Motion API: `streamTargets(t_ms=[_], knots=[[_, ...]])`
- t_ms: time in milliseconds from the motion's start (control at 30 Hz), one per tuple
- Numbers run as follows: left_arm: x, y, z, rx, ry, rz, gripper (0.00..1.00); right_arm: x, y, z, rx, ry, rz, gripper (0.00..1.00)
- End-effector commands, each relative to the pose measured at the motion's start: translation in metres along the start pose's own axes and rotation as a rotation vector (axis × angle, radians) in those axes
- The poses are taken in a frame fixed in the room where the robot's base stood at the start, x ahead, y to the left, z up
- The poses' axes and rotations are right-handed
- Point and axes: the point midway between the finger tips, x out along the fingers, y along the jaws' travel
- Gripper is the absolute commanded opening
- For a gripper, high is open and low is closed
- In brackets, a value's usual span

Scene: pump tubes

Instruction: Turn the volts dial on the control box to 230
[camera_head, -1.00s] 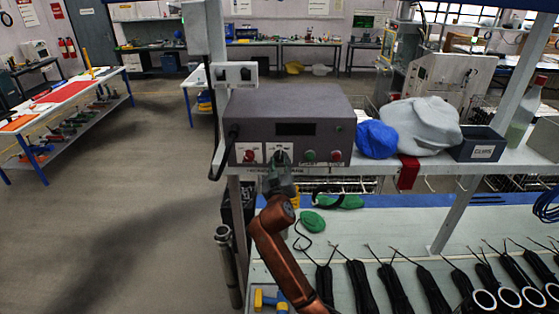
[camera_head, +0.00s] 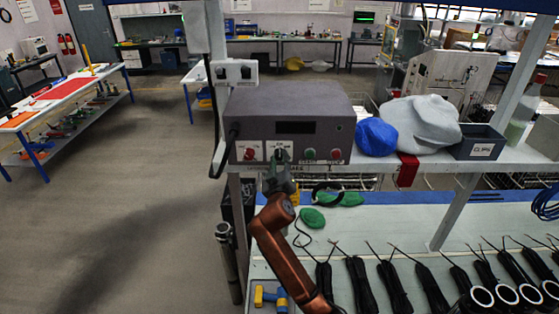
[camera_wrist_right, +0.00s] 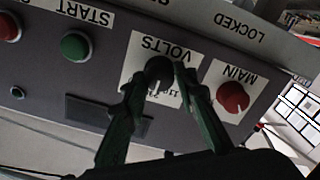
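The control box (camera_head: 290,112) is a dark grey box on the shelf. Its volts dial (camera_wrist_right: 158,72) is a black knob on a white label marked VOLTS, upside down in the right wrist view. My right gripper (camera_head: 279,163) reaches up to the dial from below. My left gripper is not in view.
A red main knob (camera_wrist_right: 232,97) sits close beside the dial, and a green start button (camera_wrist_right: 75,46) is on the other side. A blue cloth (camera_head: 376,138), a grey cloth (camera_head: 428,122) and a clips bin (camera_head: 480,142) stand right of the box.

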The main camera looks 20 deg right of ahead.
Motion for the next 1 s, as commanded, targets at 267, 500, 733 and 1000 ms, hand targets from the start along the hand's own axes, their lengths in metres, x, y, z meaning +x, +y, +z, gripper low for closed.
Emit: streamTargets(t_ms=[267,500,733,1000], knots=[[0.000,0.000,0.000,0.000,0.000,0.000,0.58,0.000,0.000,0.000,0.001,0.000,0.000,0.43],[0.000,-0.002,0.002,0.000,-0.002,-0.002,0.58,-0.002,0.000,0.000,0.001,0.000,0.000,0.43],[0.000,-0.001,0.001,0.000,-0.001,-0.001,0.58,-0.032,-0.001,0.000,0.005,0.001,-0.002,0.43],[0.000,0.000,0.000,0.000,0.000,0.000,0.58,-0.088,-0.001,0.000,0.004,0.000,-0.002,0.43]])
